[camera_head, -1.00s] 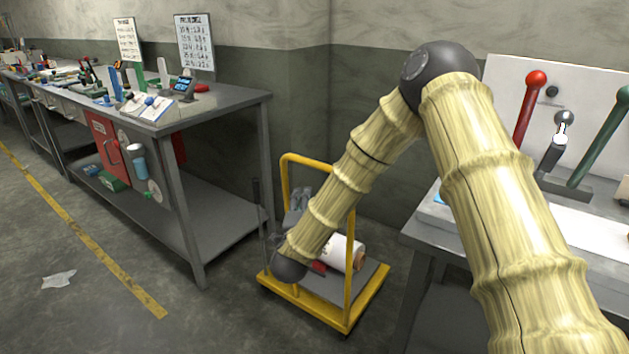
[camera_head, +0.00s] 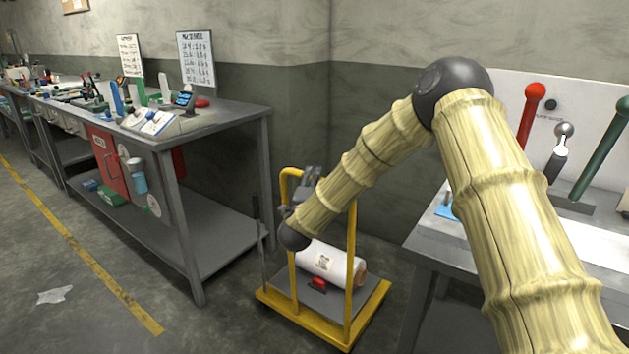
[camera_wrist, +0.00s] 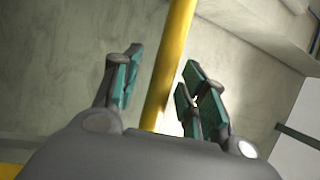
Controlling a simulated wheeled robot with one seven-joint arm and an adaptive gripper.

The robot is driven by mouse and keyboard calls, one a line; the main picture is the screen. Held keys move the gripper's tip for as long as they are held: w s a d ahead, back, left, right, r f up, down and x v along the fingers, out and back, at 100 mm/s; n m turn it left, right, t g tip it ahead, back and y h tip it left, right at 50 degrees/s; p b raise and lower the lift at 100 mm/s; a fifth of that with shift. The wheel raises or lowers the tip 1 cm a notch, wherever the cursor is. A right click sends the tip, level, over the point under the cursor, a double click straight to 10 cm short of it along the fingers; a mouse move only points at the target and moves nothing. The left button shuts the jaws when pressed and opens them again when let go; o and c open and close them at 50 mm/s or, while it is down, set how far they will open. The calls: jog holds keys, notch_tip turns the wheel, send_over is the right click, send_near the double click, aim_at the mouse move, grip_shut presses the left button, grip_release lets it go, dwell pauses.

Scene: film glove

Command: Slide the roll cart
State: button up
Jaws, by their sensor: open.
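The yellow roll cart (camera_head: 352,333) stands on the floor between two benches, with an upright yellow handle frame. On its grey deck lie a white roll (camera_head: 322,262) and a small red object (camera_head: 318,284). My gripper (camera_wrist: 160,72) is open, with its green-padded fingers apart. In the wrist view a yellow bar of the cart (camera_wrist: 172,62) runs between the fingers in the picture; I cannot tell whether it touches them. In the head view my gripper (camera_head: 306,184) is near the handle's top left, partly hidden by my arm.
A grey workbench (camera_head: 230,112) with tools and a lower shelf stands left of the cart. A second bench (camera_head: 432,246) with red and green levers stands close on the right. A wall is behind. Floor is clear at the front left, except a scrap (camera_head: 54,295).

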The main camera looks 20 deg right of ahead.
jog(key=shift+w+d, duration=0.15)
jog(key=shift+w, duration=0.15)
grip_shut()
